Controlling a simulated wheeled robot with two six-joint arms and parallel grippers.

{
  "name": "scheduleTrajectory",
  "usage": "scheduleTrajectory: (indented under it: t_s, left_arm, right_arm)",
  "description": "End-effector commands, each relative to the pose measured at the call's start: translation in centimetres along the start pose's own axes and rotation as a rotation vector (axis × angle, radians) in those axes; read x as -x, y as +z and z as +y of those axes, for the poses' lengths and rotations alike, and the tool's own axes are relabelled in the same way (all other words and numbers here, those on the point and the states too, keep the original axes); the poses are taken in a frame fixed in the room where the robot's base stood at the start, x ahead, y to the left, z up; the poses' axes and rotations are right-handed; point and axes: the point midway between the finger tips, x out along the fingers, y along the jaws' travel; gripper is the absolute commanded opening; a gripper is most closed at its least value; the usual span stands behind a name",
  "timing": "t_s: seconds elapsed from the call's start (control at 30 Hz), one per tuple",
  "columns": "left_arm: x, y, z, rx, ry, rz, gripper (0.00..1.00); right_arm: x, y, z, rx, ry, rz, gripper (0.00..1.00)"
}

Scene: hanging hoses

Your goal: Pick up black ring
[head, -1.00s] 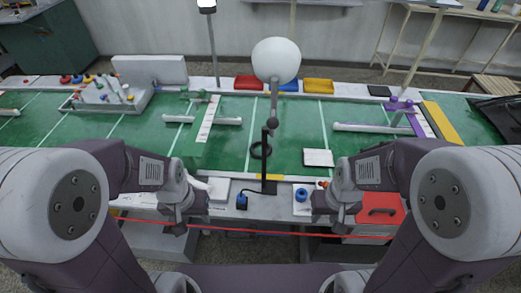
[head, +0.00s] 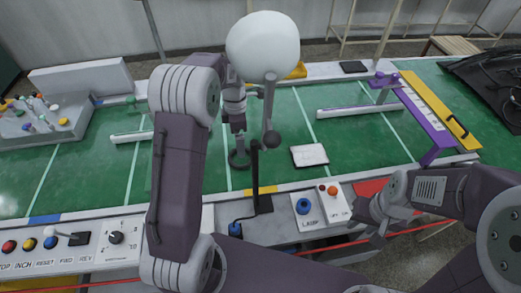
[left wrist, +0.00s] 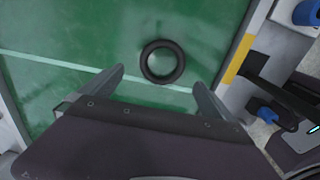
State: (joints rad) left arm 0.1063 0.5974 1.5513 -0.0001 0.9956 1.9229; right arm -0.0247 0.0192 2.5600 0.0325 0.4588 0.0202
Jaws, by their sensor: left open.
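The black ring (left wrist: 162,79) lies flat on the green mat in the left wrist view, ahead of and between my left gripper's fingertips. It also shows in the head view (head: 240,167), partly covered by that gripper. My left gripper (left wrist: 158,77) is open and empty, pointing down at the ring. In the head view it (head: 238,132) hangs just above and behind the ring, seemingly clear of it. My right gripper (head: 372,228) is low at the right, by the bench's front edge. Its finger gap is not clear.
A black upright post (head: 255,175) stands close to the ring's right, with a pale round-headed lamp (head: 262,47) near it. A white pad (head: 309,155) lies farther right. A control box with a blue button (head: 303,206) sits at the front edge. Green mat left of the ring is bare.

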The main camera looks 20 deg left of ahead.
Motion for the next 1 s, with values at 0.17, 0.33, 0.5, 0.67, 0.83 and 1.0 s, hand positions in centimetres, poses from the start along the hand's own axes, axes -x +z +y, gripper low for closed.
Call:
scheduleTrajectory:
  t_s: [0.17, 0.33, 0.5, 0.67, 0.83, 1.0]
  left_arm:
    - [-0.3, 0.0, 0.1, 0.015, -0.001, 0.000, 1.00]
    - [-3.0, 0.0, 0.0, 0.013, -0.002, 0.001, 1.00]
    - [-4.0, 0.0, 0.0, 0.012, 0.001, 0.000, 1.00]
    - [-7.0, 0.1, -0.2, 0.011, -0.002, 0.001, 1.00]
    - [-8.9, 0.1, -0.1, 0.011, 0.001, 0.000, 1.00]
    - [-9.0, 0.1, -0.1, 0.011, 0.003, -0.001, 1.00]
  right_arm:
    - [-0.1, 0.0, 0.0, 0.000, 0.000, 0.000, 0.36]
    - [-0.6, 0.1, 0.0, 0.000, 0.000, 0.000, 0.36]
    - [-0.7, 0.1, 0.0, 0.000, 0.000, 0.000, 0.36]
    - [-1.4, 0.1, 0.0, 0.000, 0.000, 0.000, 0.36]
    - [-1.6, 0.2, 0.0, 0.000, 0.000, 0.000, 0.36]
    - [-1.6, 0.2, 0.0, 0.000, 0.000, 0.000, 0.36]
